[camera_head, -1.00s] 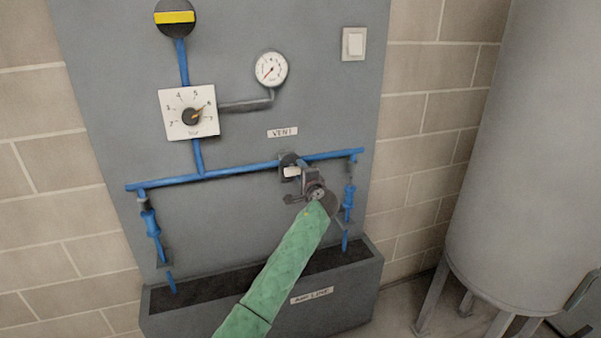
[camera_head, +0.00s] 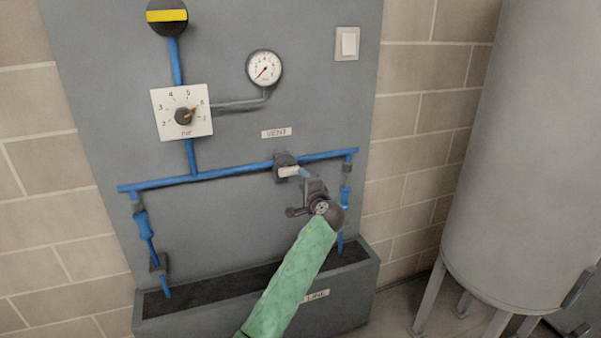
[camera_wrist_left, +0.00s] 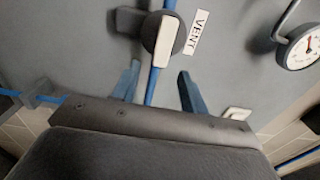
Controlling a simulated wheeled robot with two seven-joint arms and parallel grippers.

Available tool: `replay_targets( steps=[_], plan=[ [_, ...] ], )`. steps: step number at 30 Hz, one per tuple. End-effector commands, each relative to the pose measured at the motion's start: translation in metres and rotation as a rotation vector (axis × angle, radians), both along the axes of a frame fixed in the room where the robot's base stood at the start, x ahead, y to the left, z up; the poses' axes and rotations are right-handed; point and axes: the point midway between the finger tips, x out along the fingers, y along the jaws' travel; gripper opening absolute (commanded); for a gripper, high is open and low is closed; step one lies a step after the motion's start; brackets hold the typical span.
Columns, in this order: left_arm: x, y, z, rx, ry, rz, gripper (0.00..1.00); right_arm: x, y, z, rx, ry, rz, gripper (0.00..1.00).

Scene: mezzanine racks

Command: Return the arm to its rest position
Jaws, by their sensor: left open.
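The vent valve, a dark round knob (camera_head: 281,162) with a white handle (camera_head: 289,171), sits on the blue horizontal pipe (camera_head: 225,172) below the VENT label (camera_head: 276,133). The handle lies roughly along the pipe. My left gripper (camera_head: 304,177), on the green-sleeved arm, is just below and right of the valve and points at the panel. In the left wrist view my left gripper (camera_wrist_left: 160,74) is open, with nothing between its fingers. The vent valve's white handle (camera_wrist_left: 167,35) lies ahead of the fingertips, apart from them. My right gripper is not in view.
A selector dial (camera_head: 182,113), a round gauge (camera_head: 264,68) and a white switch (camera_head: 347,44) are on the grey panel (camera_head: 105,90). A grey trough (camera_head: 200,321) juts out below. A large tank (camera_head: 520,160) stands at the right. Floor shows between trough and tank.

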Motion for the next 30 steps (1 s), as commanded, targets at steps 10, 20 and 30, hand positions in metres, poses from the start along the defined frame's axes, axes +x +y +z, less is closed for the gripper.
replay_targets(
  steps=[10,20,30],
  plan=[
    [-0.013,0.009,-0.013,-0.324,0.050,0.070,0.44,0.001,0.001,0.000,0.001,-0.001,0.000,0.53],
    [-0.049,0.024,0.024,-0.747,0.119,0.092,0.44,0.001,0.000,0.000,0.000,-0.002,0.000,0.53],
    [-0.119,0.058,0.004,-1.105,0.276,0.124,0.44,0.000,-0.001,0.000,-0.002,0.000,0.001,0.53]
  ],
)
